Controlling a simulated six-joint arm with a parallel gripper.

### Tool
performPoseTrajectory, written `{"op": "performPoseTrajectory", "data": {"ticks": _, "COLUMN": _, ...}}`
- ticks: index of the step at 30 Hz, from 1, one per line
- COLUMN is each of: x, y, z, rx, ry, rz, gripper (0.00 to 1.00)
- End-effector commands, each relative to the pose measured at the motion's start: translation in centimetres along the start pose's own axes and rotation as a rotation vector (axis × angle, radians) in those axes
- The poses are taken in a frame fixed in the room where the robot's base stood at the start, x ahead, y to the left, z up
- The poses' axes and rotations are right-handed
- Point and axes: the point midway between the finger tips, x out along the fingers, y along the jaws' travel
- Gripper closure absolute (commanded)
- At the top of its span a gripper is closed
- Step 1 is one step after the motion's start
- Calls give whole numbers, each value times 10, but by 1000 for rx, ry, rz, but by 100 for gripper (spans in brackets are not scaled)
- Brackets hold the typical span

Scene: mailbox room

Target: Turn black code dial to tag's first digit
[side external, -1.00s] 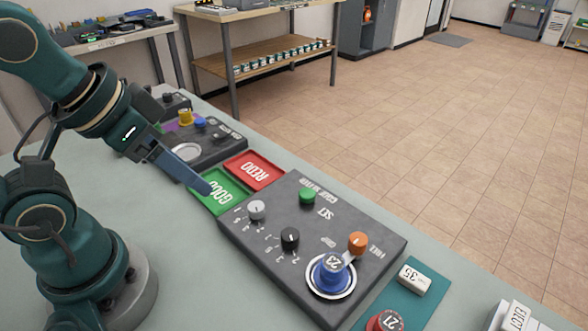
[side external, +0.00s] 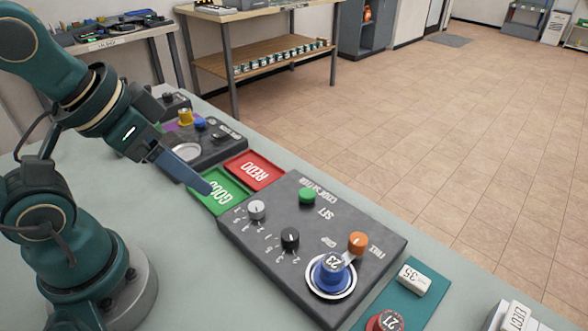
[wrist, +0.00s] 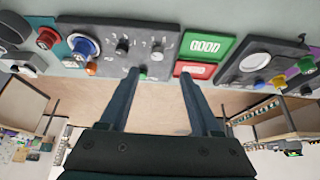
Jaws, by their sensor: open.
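The black code dial (side external: 290,237) sits on the dark grey control panel (side external: 252,248), with small marks around it. A white dial (side external: 256,209) sits beside it. A blue piece with a tag reading 23 (side external: 334,261) stands in a round white-rimmed seat on the same panel. My gripper (side external: 207,187) is up and left of the black dial, above the green GOOD tray, touching nothing.
The panel also has a green SET button (side external: 307,196) and an orange knob (side external: 357,242). A red REDO tray (side external: 262,170) lies beside the green tray (side external: 216,192). A white 35 block (side external: 411,280) and a red 21 piece (side external: 383,322) lie at the right.

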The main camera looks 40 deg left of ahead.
Motion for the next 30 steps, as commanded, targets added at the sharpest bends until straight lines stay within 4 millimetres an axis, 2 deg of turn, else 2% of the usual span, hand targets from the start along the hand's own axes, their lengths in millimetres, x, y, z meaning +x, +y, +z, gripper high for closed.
{"op": "performPoseTrajectory", "data": {"ticks": 14, "x": -1, "y": 0, "z": 0, "rx": -26, "ry": -2, "rz": 0, "gripper": 33}}
{"op": "performPoseTrajectory", "data": {"ticks": 18, "x": -9, "y": 2, "z": -21, "rx": -82, "ry": 8, "rz": 5, "gripper": 33}}
{"op": "performPoseTrajectory", "data": {"ticks": 22, "x": -6, "y": 9, "z": -41, "rx": -111, "ry": -43, "rz": 18, "gripper": 33}}
{"op": "performPoseTrajectory", "data": {"ticks": 26, "x": 5, "y": 20, "z": -60, "rx": -124, "ry": -115, "rz": 28, "gripper": 33}}
{"op": "performPoseTrajectory", "data": {"ticks": 30, "x": 27, "y": 37, "z": -76, "rx": -121, "ry": -205, "rz": 32, "gripper": 33}}
